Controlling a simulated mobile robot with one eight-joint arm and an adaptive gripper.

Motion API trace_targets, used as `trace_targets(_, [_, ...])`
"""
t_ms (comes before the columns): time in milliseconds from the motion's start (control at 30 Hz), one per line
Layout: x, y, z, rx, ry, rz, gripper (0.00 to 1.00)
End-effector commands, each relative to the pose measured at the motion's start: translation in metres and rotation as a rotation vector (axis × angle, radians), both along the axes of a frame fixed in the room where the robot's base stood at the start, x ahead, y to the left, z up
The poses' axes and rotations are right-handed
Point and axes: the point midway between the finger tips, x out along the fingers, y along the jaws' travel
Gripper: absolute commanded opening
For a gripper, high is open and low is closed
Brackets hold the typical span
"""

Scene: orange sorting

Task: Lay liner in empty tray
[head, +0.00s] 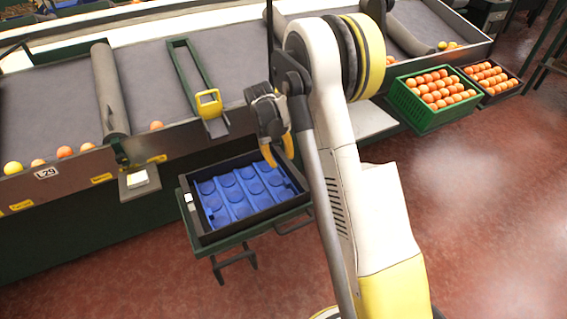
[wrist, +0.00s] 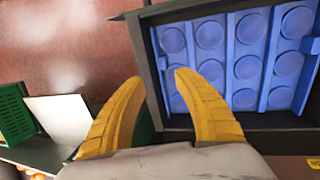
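The black tray (head: 256,224) rests on a green stand beside the conveyor in the head view. A blue liner (head: 240,196) with round cups lies inside it, and I see no oranges in the cups. The wrist view shows the liner (wrist: 240,62) within the dark tray walls (wrist: 143,62). My gripper (head: 279,157) is over the tray's far right part in the head view. Its yellow fingers (wrist: 157,76) are apart, with nothing between them. In the wrist view, one fingertip overlaps the liner's edge and the other is outside the wall; I cannot tell whether they touch anything.
The grey conveyor (head: 150,90) with a few oranges along its front edge runs behind the tray. A green crate (head: 405,103) and a dark crate (head: 515,90), both full of oranges, stand at right. A white sheet or plate (wrist: 62,117) shows at left in the wrist view. Red floor is open at right.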

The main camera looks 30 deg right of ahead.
Motion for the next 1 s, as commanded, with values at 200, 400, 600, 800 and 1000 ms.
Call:
trace_targets(200, [0.002, 0.010, 0.048, 0.000, 0.000, 0.001, 0.37])
trace_targets(400, [0.002, 0.015, 0.067, 0.001, -0.004, 0.001, 0.37])
trace_targets(600, [-0.020, 0.032, 0.120, 0.021, -0.083, 0.017, 0.37])
trace_targets(800, [-0.076, 0.063, 0.195, 0.061, -0.236, 0.042, 0.37])
trace_targets(1000, [-0.145, 0.091, 0.238, 0.109, -0.391, 0.059, 0.37])
